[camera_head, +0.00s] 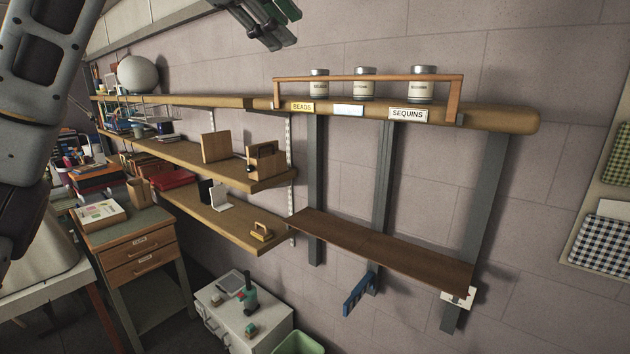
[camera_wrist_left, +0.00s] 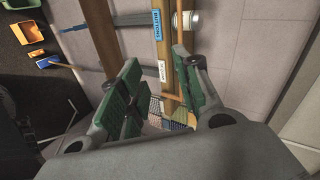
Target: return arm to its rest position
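My left gripper (camera_head: 280,27) is at the top of the head view, in front of the wall and above the shelves. In the left wrist view its two green-padded fingers (camera_wrist_left: 160,75) stand apart with nothing held between them. My grey arm link fills the left edge of the head view. My right gripper is in neither view.
Three lidded jars (camera_head: 364,86) stand behind a wooden rail on the top shelf (camera_head: 524,118). Labels there read BEADS and SEQUINS. A dark lower shelf (camera_head: 380,250) is bare. Boxes crowd the left shelves. Checked cloth (camera_head: 603,242) hangs at right.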

